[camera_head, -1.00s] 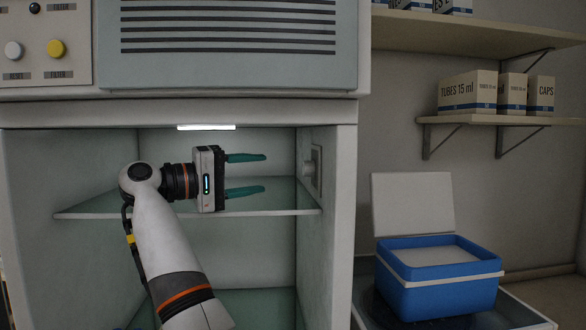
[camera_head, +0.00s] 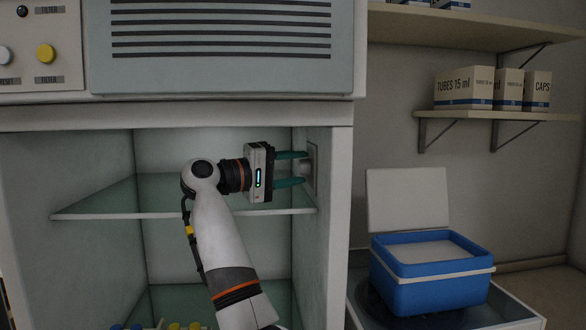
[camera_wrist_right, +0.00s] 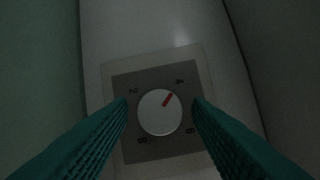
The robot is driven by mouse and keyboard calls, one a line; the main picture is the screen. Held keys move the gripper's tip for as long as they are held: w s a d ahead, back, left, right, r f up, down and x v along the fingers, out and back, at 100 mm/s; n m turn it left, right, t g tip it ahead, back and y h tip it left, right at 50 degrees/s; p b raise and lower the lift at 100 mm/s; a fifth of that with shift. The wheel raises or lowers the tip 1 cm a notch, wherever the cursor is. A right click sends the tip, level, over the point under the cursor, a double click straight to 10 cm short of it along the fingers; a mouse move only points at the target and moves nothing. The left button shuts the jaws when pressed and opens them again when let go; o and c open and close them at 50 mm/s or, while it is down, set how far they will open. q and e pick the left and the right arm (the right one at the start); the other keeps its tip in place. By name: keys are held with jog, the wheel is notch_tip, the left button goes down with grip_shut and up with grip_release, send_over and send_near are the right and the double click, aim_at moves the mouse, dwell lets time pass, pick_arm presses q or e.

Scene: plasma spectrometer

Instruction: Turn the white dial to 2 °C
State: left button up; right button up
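The white dial (camera_wrist_right: 160,112) is round with a red mark, on a dark square on a pale plate. The red mark points up and right, towards the 4. The 2 sits at the upper left, and two more numerals sit below. In the head view the dial (camera_head: 305,168) is on the cabinet's inner right wall, partly hidden by my fingers. My right gripper (camera_head: 304,168) is open, its green fingers reaching to the dial. In the wrist view my right gripper (camera_wrist_right: 161,104) has one finger on each side of the dial, with visible gaps. My left gripper is not in view.
A glass shelf (camera_head: 100,210) crosses the cabinet at about my gripper's height, its front edge close below. The cabinet's right wall (camera_head: 335,240) stands beside the gripper. A blue cool box (camera_head: 430,285) with an open lid stands outside to the right.

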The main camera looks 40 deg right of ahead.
jog(key=c, duration=0.8)
jog(key=shift+o, duration=0.2)
jog(key=shift+r+n+y, duration=0.1)
jog(key=shift+n+y, duration=0.2)
jog(key=shift+n, duration=0.4)
jog(key=shift+r+n+y+p, duration=0.15)
jog(key=shift+n+y+p, duration=0.3)
jog(key=shift+n, duration=0.45)
jog(key=shift+n+y+p, duration=0.65)
jog(key=shift+n+p, duration=0.3)
jog(key=shift+n, duration=0.35)
jog(key=shift+g, duration=0.4)
jog(key=o, duration=1)
jog(key=shift+c, duration=0.2)
